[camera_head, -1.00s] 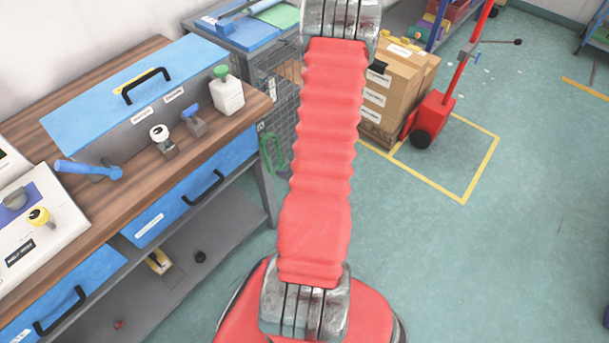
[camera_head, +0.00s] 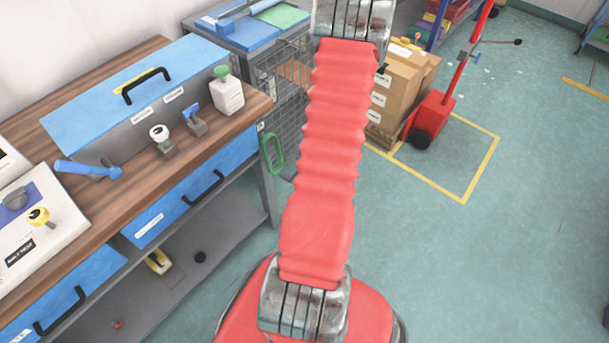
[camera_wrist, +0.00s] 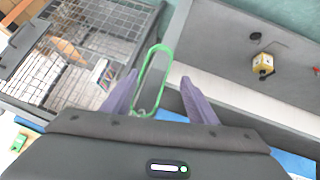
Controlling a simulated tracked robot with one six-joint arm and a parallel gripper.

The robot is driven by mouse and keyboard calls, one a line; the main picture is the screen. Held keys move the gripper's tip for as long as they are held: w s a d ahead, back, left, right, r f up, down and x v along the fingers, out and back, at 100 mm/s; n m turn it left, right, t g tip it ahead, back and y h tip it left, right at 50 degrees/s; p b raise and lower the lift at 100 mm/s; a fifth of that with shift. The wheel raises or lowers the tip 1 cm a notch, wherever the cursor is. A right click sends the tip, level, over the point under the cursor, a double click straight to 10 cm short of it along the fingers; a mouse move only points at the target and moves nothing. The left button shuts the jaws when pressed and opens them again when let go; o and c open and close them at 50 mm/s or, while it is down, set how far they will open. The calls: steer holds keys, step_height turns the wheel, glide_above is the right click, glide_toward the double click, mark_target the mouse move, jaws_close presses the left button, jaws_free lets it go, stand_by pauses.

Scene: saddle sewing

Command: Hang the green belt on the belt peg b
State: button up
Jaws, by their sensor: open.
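The green belt (camera_head: 273,153) is a narrow upright loop at the right end of the workbench, beside the wire cage, in the head view. It also shows in the wrist view (camera_wrist: 147,75) as a long loop between the two purple fingers. My gripper (camera_wrist: 160,77) is open, with one finger on each side of the belt and no visible grip on it. One end of the loop lies close to the gripper body, where its support is hard to make out. I cannot pick out belt peg b. In the head view my gripper is out of sight.
The workbench (camera_head: 235,118) carries a blue-lidded box (camera_head: 135,85) and a white bottle (camera_head: 227,95). The wire cage (camera_head: 283,88) stands behind the belt. Cardboard boxes (camera_head: 400,90) and a red trolley (camera_head: 433,115) stand further back.

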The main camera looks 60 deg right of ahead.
steer(key=shift+s+a, duration=0.2)
steer(key=shift+s, duration=0.55)
steer(key=shift+s+a, duration=0.15)
steer(key=shift+s, duration=0.6)
steer(key=shift+s+a, duration=0.2)
steer(key=shift+s, duration=0.55)
stand_by(0.7)
steer(key=s+a+f+m+g+y, duration=0.1)
steer(key=s+a+f+m+g, duration=0.15)
steer(key=s+f+g, duration=0.4)
steer(key=s+r+m+g, duration=0.1)
steer(key=s+r+m, duration=0.1)
steer(key=s+r, duration=0.3)
steer(key=w+a+r+y, duration=0.1)
steer(key=w+a+r, duration=0.6)
steer(key=r, duration=0.4)
steer(key=w+a+r, duration=0.6)
steer(key=r, duration=0.5)
steer(key=w+a+r+n+t+y, duration=0.1)
steer(key=w+a+r+n+t, duration=0.1)
steer(key=a+r, duration=0.6)
steer(key=w+a+r+n+t, duration=0.2)
steer(key=a+r, duration=0.6)
steer(key=a, duration=0.7)
steer(key=shift+w+a+r+n+t+y, duration=0.15)
steer(key=shift+w+r+n+t+y, duration=0.25)
steer(key=shift+w+n, duration=0.55)
